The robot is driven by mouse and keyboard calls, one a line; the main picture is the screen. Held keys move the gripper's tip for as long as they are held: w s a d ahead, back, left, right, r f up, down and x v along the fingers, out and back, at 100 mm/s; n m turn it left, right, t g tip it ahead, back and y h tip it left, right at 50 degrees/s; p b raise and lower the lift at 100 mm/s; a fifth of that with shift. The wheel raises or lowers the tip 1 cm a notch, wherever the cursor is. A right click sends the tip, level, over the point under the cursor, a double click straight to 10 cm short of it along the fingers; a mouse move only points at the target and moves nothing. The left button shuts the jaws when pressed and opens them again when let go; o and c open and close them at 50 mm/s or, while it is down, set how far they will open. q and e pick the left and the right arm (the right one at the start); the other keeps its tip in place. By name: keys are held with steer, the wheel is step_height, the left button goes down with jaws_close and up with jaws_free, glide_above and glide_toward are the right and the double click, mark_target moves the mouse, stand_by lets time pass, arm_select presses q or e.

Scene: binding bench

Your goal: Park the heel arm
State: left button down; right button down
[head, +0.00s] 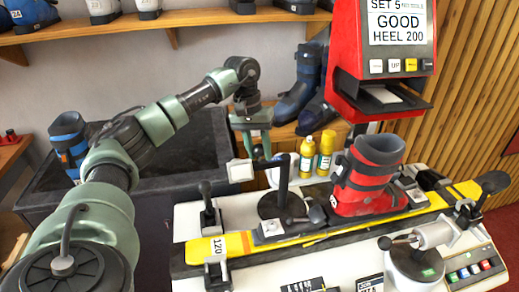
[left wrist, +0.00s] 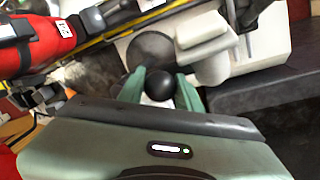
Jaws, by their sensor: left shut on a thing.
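My left gripper (head: 255,152) reaches in over the back left of the bench, fingers pointing down. In the left wrist view its green fingers (left wrist: 160,88) are shut on a round black knob (left wrist: 160,84). In the head view a black post (head: 283,182) stands on a round black base (head: 281,206) beside the gripper, with a dark piece at its top. I take this post and knob to be the heel arm; how they join is hard to see. A red ski boot (head: 372,170) stands on the yellow ski (head: 238,243), right of the post. My right gripper is not in view.
The red machine (head: 388,45) reading "GOOD HEEL 200" stands behind the boot. Two yellow bottles (head: 326,152) stand behind the bench. Black clamp levers (head: 206,200) rise along the ski. A silver cylinder fixture (head: 433,233) is at front right. A dark bin (head: 195,160) lies behind my left arm.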

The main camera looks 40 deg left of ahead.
arm_select(q)
steer(key=shift+w+a+r+m, duration=0.1)
steer(key=shift+w+a+m, duration=0.1)
steer(key=shift+a+m, duration=0.1)
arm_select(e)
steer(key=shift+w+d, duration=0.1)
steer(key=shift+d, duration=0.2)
arm_select(q)
steer(key=c, duration=1)
jaws_free()
step_height(320, 180, up, 8)
steer(key=a+b, duration=0.1)
steer(key=shift+s+a+f+b, duration=0.25)
steer(key=shift+a+b, duration=0.05)
steer(key=shift+b, duration=0.05)
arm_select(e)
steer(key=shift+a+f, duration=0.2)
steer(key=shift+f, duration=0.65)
